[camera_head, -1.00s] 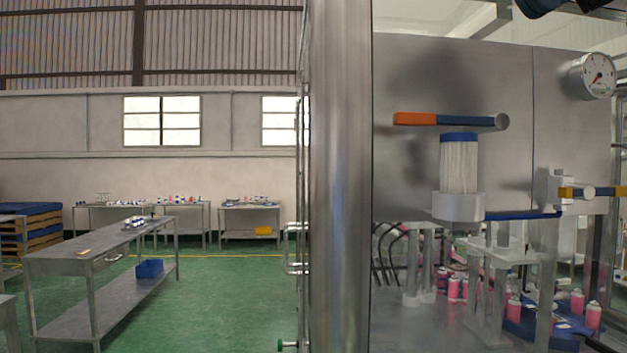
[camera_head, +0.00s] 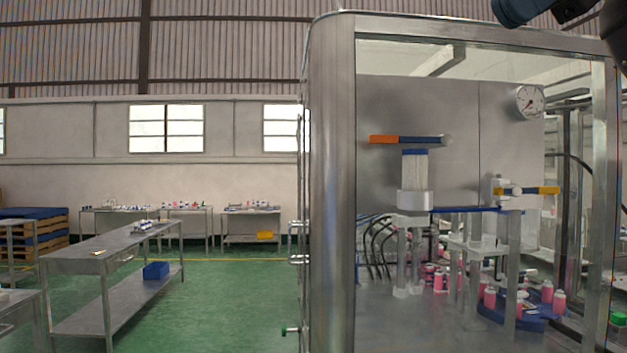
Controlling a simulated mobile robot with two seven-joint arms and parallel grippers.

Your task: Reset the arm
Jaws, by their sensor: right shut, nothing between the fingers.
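My right arm (camera_head: 545,10) shows as a dark shape with a blue end at the top right corner, raised in front of the machine's upper edge. Its gripper is shut and empty; its fingertips cannot be made out clearly. The arm is apart from the pink cans (camera_head: 489,298) and from the handles on the machine. My left arm and left gripper are not in view.
The crimping machine (camera_head: 333,200) fills the right side, with a metal frame, an orange-and-blue handle (camera_head: 405,139), a yellow-and-blue handle (camera_head: 527,190) and a gauge (camera_head: 529,101). A steel table (camera_head: 100,253) stands at the left. Green floor (camera_head: 230,310) between them is clear.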

